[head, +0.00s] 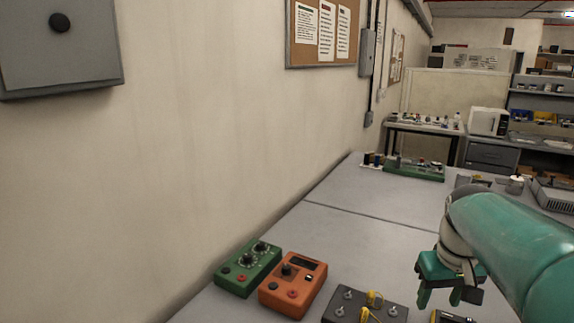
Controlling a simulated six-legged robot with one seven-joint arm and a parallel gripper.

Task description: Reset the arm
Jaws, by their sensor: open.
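My arm (525,245) is teal and reaches in from the right edge of the head view. My gripper (439,296) hangs at its end with the fingers pointing down and a gap between them. It is open, and I see nothing between the fingers. It is over the grey table (385,240), near the front right of the view; how high above the surface I cannot tell.
A green box with knobs (248,268), an orange box (292,284) and a dark block with yellow parts (365,306) sit at the front. A green board (414,170) lies at the far end. The wall (190,140) bounds the left. The middle of the table is clear.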

